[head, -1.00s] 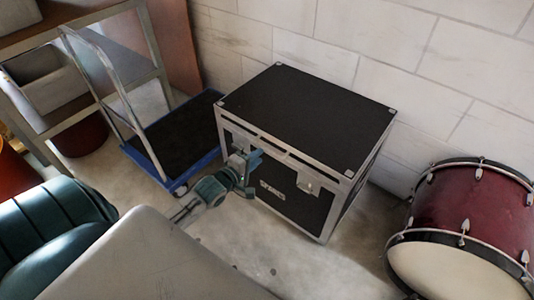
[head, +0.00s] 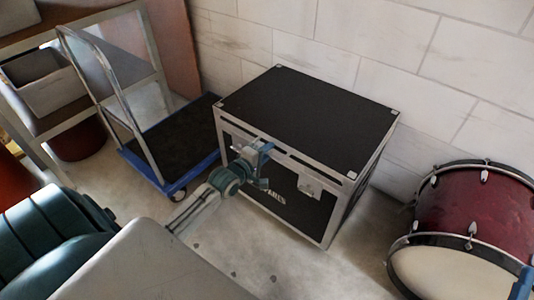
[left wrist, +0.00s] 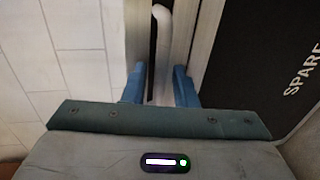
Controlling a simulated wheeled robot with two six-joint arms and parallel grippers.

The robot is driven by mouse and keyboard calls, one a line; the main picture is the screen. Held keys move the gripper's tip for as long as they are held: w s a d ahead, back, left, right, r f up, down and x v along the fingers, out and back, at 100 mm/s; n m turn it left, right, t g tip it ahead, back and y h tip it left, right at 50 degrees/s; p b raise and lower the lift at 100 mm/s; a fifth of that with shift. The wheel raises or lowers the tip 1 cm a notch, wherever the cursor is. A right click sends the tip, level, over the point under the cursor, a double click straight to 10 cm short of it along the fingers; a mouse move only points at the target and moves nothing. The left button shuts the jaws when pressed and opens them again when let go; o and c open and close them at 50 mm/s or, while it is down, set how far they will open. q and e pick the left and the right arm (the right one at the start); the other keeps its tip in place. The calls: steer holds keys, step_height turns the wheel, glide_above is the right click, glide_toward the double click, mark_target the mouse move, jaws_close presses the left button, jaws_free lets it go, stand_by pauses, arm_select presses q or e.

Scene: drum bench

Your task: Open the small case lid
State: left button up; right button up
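The small case (head: 308,115) is a black box with silver metal edges, standing on the floor in the head view. Its black lid is down, and a pale latch (head: 310,187) shows on the front. My left gripper (head: 262,165) is at the upper front of the case, near the lid seam. In the left wrist view its blue fingers (left wrist: 160,86) are apart, with a pale curved bar (left wrist: 163,45) between them and gaps at both sides. The case front with "SPARE" lettering (left wrist: 302,70) shows at right. A blue tip of my right gripper (head: 522,284) shows at the lower right; its opening is hidden.
A blue-edged platform trolley (head: 178,178) stands left of the case. A red drum (head: 475,215) stands at the right. A white block wall (head: 400,45) is close behind the case. Bare floor (head: 340,268) lies in front.

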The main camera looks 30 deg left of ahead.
arm_select(q)
jaws_close()
stand_by(0.3)
